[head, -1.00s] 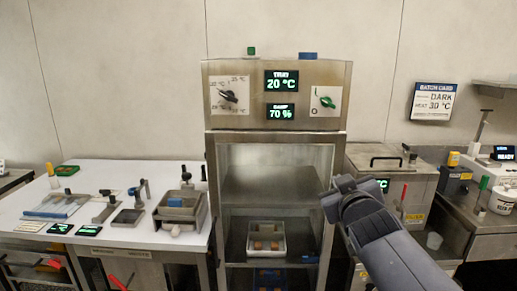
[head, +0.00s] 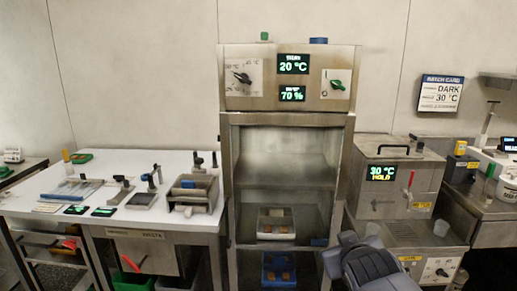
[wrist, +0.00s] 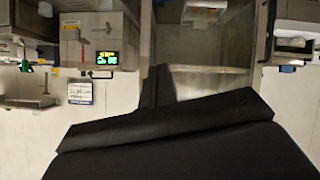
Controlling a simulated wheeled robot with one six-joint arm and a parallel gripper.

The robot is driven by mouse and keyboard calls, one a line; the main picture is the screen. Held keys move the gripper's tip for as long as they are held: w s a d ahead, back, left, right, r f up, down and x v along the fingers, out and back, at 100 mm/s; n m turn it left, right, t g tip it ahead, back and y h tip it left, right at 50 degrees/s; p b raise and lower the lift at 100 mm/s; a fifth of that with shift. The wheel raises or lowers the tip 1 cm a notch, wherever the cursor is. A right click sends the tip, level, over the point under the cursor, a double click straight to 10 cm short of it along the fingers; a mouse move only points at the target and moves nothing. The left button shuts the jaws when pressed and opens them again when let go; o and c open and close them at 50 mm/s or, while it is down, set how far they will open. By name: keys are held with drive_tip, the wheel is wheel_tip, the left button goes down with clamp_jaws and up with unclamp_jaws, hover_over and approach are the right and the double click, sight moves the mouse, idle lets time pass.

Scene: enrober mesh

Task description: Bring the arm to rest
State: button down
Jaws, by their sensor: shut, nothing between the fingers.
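My arm shows at the bottom of the head view, right of centre, as a dark grey link with its blocky end (head: 352,242) in front of the steel cabinet's lower right side. The fingertips are hard to make out there. In the wrist view my gripper (wrist: 157,84) is a dark shape with its fingers together and nothing held. The wrist picture looks upside down, with the tank display (wrist: 106,58) and the batch card (wrist: 80,93) beyond the fingers. No contact with anything is visible.
The steel cabinet (head: 232,190) stands in the middle, its bay holding a tray (head: 262,238). A lidded tank (head: 395,172) reading 30 °C HOLD stands to the right. A white bench (head: 40,205) with tools and a bin is at left. Open space is hard to judge.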

drive_tip(key=shift+s+a+f+g+b, duration=0.15)
drive_tip(key=shift+s+f+g, duration=0.15)
drive_tip(key=shift+s+f, duration=0.4)
drive_tip(key=shift+s+a+f+g+b, duration=0.15)
drive_tip(key=shift+s+f+g, duration=0.15)
drive_tip(key=shift+s+f, duration=0.4)
drive_tip(key=shift+w+f, duration=0.1)
drive_tip(key=shift+w, duration=0.05)
